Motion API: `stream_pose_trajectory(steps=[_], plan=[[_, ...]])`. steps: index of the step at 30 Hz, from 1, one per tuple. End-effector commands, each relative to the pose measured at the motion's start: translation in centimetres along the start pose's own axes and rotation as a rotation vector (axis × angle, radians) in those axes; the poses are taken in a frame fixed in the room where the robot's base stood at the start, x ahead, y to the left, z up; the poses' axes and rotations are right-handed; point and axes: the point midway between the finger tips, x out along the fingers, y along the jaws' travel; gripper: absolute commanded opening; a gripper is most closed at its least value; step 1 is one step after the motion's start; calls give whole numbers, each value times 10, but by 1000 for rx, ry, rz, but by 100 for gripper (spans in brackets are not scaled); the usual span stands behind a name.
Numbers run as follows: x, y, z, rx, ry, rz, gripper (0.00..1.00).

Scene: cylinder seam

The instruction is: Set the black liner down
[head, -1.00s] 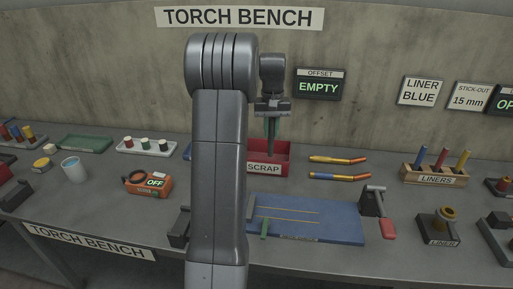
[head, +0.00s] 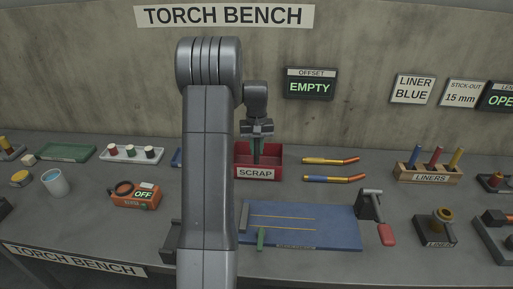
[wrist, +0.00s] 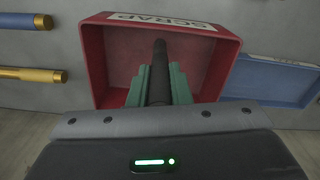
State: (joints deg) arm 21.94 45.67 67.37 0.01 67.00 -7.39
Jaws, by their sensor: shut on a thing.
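My gripper (wrist: 160,86) is shut on the black liner (wrist: 160,62), a dark round rod held between the two green fingers. In the wrist view the liner points into the open red scrap bin (wrist: 96,62). In the head view my gripper (head: 258,150) is at the mouth of the scrap bin (head: 278,160), with the fingers partly hidden behind its front wall. The liner's lower end is hidden there, and I cannot tell whether it touches the bin floor.
A blue tray (wrist: 270,80) is beside the bin. Two torch necks (head: 325,160) lie to the bin's right. A liner rack (head: 428,174) holds blue, red and yellow liners. A blue mat (head: 320,225) lies in front. The offset sign (head: 309,86) reads EMPTY.

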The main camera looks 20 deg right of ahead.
Motion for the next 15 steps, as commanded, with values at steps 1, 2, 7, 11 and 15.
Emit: stream_pose_trajectory(steps=[1, 2, 7, 11, 15], plan=[[4, 0, 0, 0, -1, 0, 0], [5, 0, 0, 0, 0, 0, 0], [5, 0, 0, 0, 2, 0, 0], [9, 0, 0, 0, 1, 0, 0], [8, 0, 0, 0, 1, 0, 37]])
